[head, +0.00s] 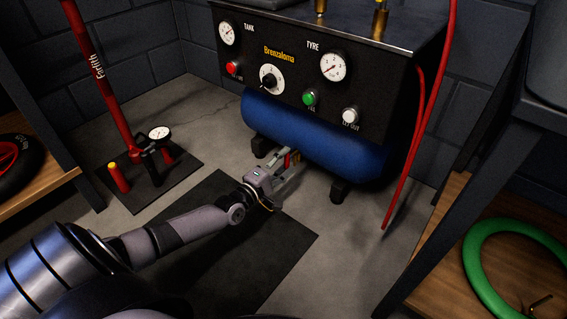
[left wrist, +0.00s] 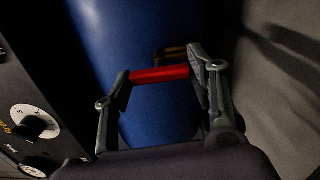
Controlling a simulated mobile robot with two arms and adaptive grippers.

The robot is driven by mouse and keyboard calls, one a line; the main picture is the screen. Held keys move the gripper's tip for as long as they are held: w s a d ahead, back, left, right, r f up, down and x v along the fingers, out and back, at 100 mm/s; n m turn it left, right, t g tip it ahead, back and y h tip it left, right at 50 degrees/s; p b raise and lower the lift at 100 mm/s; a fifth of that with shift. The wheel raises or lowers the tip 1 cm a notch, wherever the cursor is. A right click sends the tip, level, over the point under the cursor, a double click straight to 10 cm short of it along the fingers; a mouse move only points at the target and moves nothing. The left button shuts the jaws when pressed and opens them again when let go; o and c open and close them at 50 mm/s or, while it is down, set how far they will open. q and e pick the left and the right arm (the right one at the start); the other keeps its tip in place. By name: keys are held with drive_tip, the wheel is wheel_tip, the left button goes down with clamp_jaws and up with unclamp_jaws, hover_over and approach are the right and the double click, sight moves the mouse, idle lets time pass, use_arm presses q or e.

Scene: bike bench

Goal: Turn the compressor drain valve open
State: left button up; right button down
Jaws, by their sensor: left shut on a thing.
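The compressor (head: 310,75) has a black front panel above a blue tank (head: 320,145). The drain valve's red handle (left wrist: 160,74) shows in the left wrist view, lying crosswise between my gripper's fingers. Its brass-coloured body (left wrist: 170,53) shows just behind it, in shadow. My left gripper (head: 292,160) is low at the underside of the tank. In the left wrist view the left gripper (left wrist: 160,76) is shut on the red handle, one finger at each end. In the head view the gripper mostly hides the valve. My right gripper is not in view.
A red floor pump (head: 105,90) with a gauge stands on a dark mat at the left. A wooden shelf with a green tyre (head: 480,270) is at the right. A red hose (head: 410,145) hangs beside the compressor. A black mat (head: 235,240) lies on the floor.

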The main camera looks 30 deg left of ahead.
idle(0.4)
use_arm(q)
drive_tip(key=o, duration=1.1)
drive_tip(key=shift+o, duration=0.2)
drive_tip(key=s+a, duration=0.1)
drive_tip(key=s, duration=1.1)
